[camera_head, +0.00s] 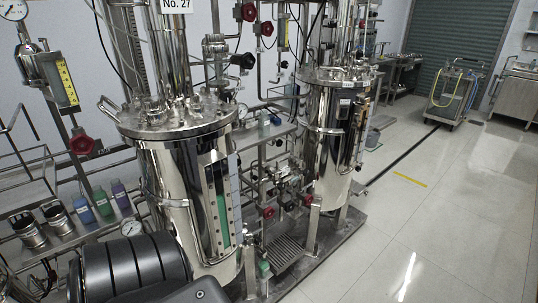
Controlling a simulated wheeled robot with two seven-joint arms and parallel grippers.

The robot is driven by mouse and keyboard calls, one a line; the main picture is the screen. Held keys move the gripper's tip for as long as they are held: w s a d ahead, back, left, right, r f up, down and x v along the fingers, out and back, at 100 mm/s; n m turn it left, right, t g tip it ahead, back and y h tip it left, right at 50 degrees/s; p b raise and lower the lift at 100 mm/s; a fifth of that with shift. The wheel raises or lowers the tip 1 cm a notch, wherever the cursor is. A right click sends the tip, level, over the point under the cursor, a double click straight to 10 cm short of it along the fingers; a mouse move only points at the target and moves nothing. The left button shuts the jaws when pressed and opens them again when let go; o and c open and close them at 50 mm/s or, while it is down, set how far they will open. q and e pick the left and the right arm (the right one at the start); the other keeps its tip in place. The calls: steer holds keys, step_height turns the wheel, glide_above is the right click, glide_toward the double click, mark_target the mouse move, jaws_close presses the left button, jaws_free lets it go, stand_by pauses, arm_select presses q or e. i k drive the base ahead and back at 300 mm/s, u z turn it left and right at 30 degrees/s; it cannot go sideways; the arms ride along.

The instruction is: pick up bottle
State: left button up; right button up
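Several small bottles are in view, and I cannot tell which one the task names. A blue bottle (83,210), a green bottle (103,203) and a purple bottle (121,195) stand upright in a row on a metal shelf (88,233) at the left. More small bottles (265,119) stand on a higher ledge between the two steel tanks. A small bottle-like item (263,271) is low beside the near tank. A black part of my own arm fills the bottom left. Neither gripper shows.
A large steel tank (175,205) stands right of the bottle row, and a second tank (325,145) stands farther back. Pipes and red valve knobs (81,144) surround them. Metal cups (58,217) share the shelf. The floor (435,235) at the right is clear.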

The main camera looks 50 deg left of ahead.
mark_target(263, 265)
steer(key=i, duration=3.05)
steer(key=u, duration=3.1)
